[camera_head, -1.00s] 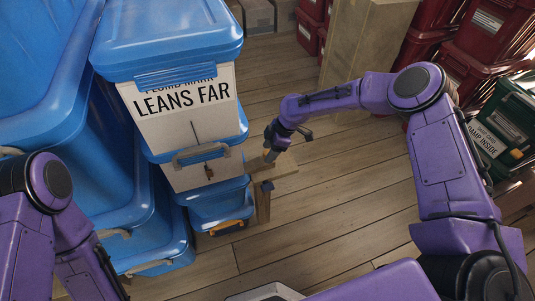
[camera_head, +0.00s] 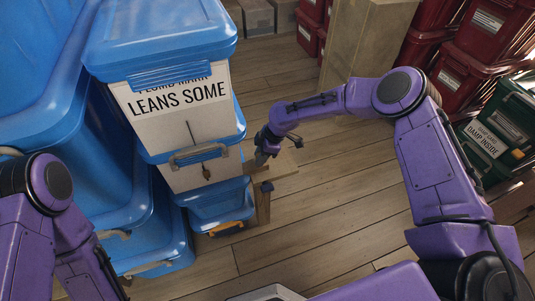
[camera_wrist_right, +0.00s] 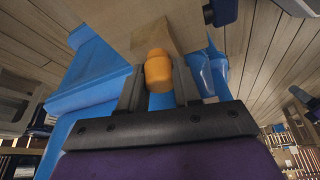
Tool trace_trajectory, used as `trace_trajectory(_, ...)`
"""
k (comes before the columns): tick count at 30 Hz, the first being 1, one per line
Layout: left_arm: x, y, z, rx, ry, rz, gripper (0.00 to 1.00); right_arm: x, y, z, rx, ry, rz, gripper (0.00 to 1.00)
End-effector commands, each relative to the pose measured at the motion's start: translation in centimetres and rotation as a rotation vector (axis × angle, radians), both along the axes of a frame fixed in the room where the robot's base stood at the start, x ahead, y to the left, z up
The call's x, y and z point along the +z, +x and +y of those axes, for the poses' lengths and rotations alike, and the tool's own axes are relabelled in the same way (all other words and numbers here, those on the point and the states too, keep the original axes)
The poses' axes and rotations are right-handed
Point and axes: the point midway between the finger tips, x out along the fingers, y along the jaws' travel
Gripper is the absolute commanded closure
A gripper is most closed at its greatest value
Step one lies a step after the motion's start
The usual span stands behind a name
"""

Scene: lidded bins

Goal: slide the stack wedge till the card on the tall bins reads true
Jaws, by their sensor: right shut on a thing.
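The tall stack of blue-lidded bins (camera_head: 163,38) stands left of centre in the head view. Its white card (camera_head: 178,97) reads "LEANS SOME", with a dark plumb line and bob (camera_head: 206,172) hanging below it. My right gripper (camera_head: 262,157) is at the stack's right side, low down. In the right wrist view its fingers are shut on the orange knob (camera_wrist_right: 158,72) of the wooden stack wedge (camera_wrist_right: 155,35). The wedge's inner end is hidden. My left arm shows at the left edge, but its gripper is out of the picture.
A wooden stand (camera_head: 263,205) is close beside the stack. Large blue bins (camera_head: 55,120) crowd the left. A tan carton (camera_head: 362,45), red bins (camera_head: 470,60) and a green bin marked "DAMP INSIDE" (camera_head: 500,125) stand right. The plank floor between is clear.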

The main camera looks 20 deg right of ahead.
Motion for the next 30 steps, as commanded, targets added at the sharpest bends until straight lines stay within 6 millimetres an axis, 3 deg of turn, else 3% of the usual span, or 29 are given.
trace_trajectory(6, 0.0, 0.0, 0.0, 0.000, 0.000, 0.000, 0.42, 0.0, 0.0, -0.1, -0.002, 0.001, 0.000, 1.00)
trace_trajectory(7, 0.0, 0.0, 0.0, 0.000, 0.000, 0.000, 0.42, 0.0, 0.0, -0.1, -0.002, 0.001, 0.000, 0.61)
trace_trajectory(9, 0.0, 0.0, 0.0, 0.000, 0.000, 0.000, 0.42, 0.0, -0.1, -0.2, -0.003, 0.000, 0.000, 0.42)
trace_trajectory(20, 0.1, 0.0, 0.0, 0.000, 0.000, 0.000, 0.42, 0.9, 0.0, -0.5, -0.002, 0.000, -0.001, 0.42)
trace_trajectory(30, 0.8, 0.0, 0.0, 0.000, 0.000, 0.000, 0.42, 7.9, -0.7, -3.3, -0.003, 0.001, -0.002, 0.42)
